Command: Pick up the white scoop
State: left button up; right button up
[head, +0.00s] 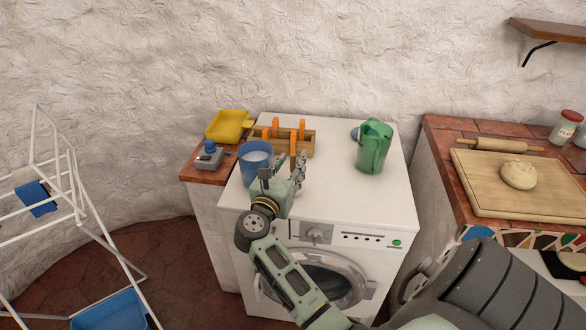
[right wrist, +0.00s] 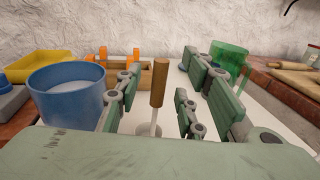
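The white scoop stands with its wooden handle (right wrist: 159,84) pointing up, and its pale lower part (right wrist: 149,129) is partly hidden by my gripper in the right wrist view. In the head view my right gripper (head: 283,170) largely covers it, above the front left of the white washing machine top (head: 335,190). My right gripper (right wrist: 161,90) is open, with its fingers on both sides of the handle and visible gaps between. My left gripper is not in view.
A blue cup (head: 255,160) stands close left of my right gripper.

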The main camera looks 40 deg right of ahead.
jog(key=shift+x, duration=0.95)
jog(key=c, duration=0.8)
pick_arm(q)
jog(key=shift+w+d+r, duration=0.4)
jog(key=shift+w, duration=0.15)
pick_arm(e)
grip_shut()
